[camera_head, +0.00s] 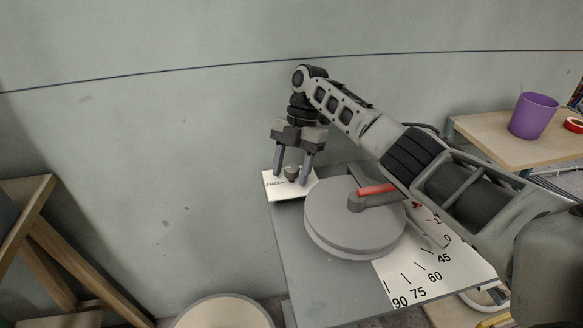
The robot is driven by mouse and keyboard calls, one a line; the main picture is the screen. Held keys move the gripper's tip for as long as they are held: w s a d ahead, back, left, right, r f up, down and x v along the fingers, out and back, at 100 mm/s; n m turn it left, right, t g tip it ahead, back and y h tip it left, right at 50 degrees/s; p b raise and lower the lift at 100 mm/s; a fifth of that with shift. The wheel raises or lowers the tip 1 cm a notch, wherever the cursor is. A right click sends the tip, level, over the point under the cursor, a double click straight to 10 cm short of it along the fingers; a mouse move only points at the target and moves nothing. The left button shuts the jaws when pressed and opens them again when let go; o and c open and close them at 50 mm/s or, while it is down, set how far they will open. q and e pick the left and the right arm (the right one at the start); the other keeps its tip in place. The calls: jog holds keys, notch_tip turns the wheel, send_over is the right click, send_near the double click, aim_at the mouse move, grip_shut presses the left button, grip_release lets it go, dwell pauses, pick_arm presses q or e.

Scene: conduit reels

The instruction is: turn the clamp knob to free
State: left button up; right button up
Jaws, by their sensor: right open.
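A small dark clamp knob (292,173) stands on a white plate (280,188) lettered "FREE" at the back left corner of a grey bench (290,238). My right gripper (291,175) points down over the plate with its jaws open. One finger is on each side of the knob in the picture; I cannot tell whether they touch it. My left gripper is not in view.
A round grey disc (340,232) with a red-handled lever (376,189) sits right of the plate. An angle scale (420,278) lies beside it. A purple cup (533,116) stands on a wooden table at right. A wooden frame (45,235) stands at left.

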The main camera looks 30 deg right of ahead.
jog(key=v, duration=0.7)
jog(key=shift+r, duration=0.25)
